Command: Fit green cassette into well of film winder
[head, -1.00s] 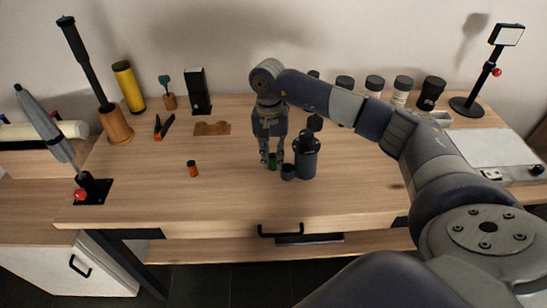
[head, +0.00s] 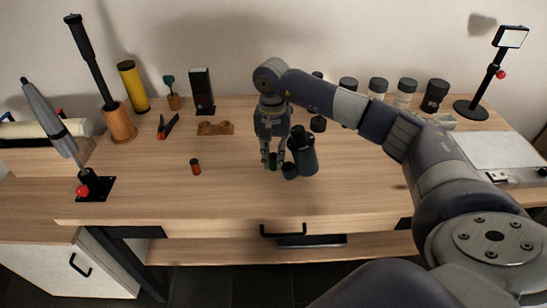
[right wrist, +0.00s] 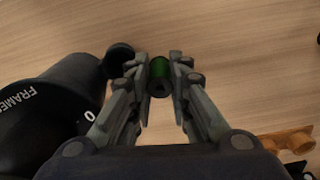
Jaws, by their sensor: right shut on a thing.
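My right gripper (head: 272,166) is shut on the green cassette (right wrist: 160,69), low over the table; the cassette also shows between the fingertips in the head view (head: 273,160). The film winder (head: 303,153) is a dark cylinder just right of the gripper, with its top leaning left. Its small round well (head: 290,171) sits at its front left. In the right wrist view the winder (right wrist: 40,110), with white lettering, fills the left side, and its well (right wrist: 119,54) is close beside the left finger. The cassette is outside the well. My left gripper is not in view.
An orange cassette (head: 195,167) stands on the table to the left. A brown notched block (head: 215,128) lies behind it. Several dark canisters (head: 378,88) stand at the back right. The front middle of the table is clear.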

